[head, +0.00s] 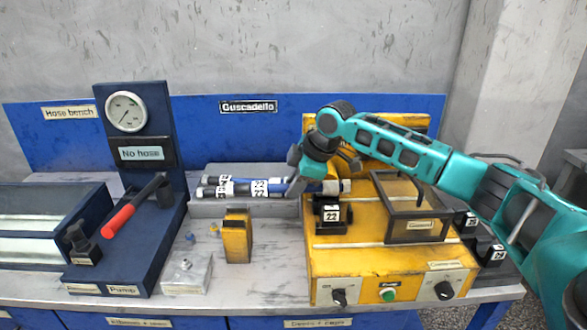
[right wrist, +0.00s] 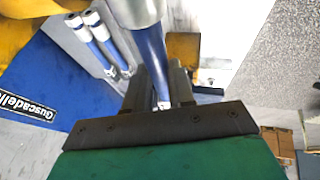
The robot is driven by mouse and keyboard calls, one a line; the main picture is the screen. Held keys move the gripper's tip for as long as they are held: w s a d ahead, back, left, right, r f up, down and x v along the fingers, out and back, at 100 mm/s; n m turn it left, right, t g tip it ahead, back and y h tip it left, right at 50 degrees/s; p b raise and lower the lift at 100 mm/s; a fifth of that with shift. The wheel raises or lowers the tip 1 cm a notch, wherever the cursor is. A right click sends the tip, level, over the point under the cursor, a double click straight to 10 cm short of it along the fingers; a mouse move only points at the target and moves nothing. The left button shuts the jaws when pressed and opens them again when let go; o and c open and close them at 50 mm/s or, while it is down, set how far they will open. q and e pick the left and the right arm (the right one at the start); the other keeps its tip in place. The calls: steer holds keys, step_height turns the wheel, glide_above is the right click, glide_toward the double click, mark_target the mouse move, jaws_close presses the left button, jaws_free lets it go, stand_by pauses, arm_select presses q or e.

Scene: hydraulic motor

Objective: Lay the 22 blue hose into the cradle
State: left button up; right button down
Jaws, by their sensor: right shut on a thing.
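My right gripper (head: 303,185) reaches in from the right and is shut on a blue hose (head: 316,187) with pale end fittings. The hose lies roughly level, its right end in front of the yellow test bench and above the black cradle block marked 22 (head: 331,215). I cannot tell the exact gap between them. In the right wrist view the hose (right wrist: 150,52) runs up from between the jaws (right wrist: 160,88), its far end cut off by the frame. The gripper hides part of the hose in the head view. My left gripper is not in view.
Other blue hoses (head: 225,190) with white labels lie on the grey rack (head: 245,209), left of the gripper. A clear-sided guard box (head: 415,221) stands right of the cradle. A yellow block (head: 237,238) and the pump stand (head: 130,250) with its red-handled lever are further left.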

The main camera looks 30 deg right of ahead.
steer(key=shift+f, duration=0.3)
steer(key=shift+s+f, duration=0.1)
steer(key=shift+f, duration=0.65)
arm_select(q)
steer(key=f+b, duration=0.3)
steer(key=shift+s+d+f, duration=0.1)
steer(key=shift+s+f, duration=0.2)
arm_select(e)
step_height(320, 180, down, 3)
steer(key=shift+f, duration=0.1)
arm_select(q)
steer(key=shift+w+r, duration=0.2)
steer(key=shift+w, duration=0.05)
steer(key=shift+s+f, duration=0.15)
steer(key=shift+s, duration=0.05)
arm_select(e)
steer(key=shift+f, duration=0.75)
steer(key=c, duration=0.9)
jaws_free()
steer(key=shift+f, duration=0.1)
